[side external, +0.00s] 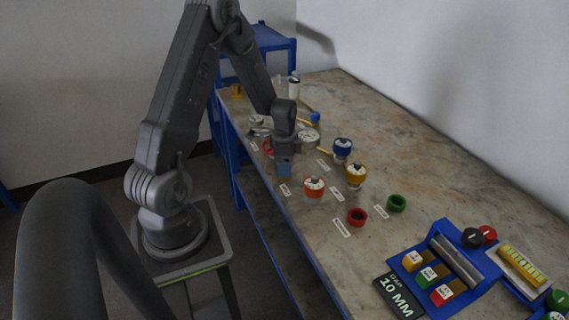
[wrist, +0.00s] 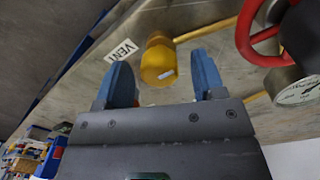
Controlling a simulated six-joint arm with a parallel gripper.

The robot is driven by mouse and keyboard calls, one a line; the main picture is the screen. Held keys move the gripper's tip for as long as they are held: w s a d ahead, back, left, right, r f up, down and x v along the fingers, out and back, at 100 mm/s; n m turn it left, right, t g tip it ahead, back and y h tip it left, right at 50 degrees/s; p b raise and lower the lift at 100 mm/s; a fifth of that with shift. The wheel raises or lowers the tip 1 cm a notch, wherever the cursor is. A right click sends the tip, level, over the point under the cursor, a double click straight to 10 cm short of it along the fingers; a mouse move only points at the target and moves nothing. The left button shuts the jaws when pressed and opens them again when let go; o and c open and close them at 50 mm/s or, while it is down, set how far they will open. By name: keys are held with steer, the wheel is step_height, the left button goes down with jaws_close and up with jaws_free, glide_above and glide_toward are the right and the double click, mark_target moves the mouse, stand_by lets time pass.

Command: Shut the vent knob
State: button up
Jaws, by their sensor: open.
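The vent knob (wrist: 158,66) is a yellow, many-sided cap with a small white mark on its face. In the wrist view it sits beside a white VENT label (wrist: 120,50). My gripper (wrist: 161,62) is open, with one blue finger to the left of the knob and one to the right. Gaps show between both fingers and the knob; whether the fingers reach down around it I cannot tell. In the side view my gripper (side external: 284,168) points down over the near edge of the bench, and the knob cannot be made out there.
A red handwheel (wrist: 258,38) and a pressure gauge (wrist: 298,92) stand to the right in the wrist view. Orange (side external: 314,190), yellow (side external: 355,175) and blue (side external: 343,148) capped vessels stand on the bench (side external: 420,170). A blue rack (side external: 440,270) is at the front right.

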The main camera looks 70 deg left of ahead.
steer(key=c, duration=0.9)
steer(key=shift+n, duration=0.4)
steer(key=n, duration=0.8)
steer(key=shift+n, duration=0.3)
steer(key=n, duration=0.4)
steer(key=shift+t, duration=0.3)
steer(key=shift+n, duration=2.2)
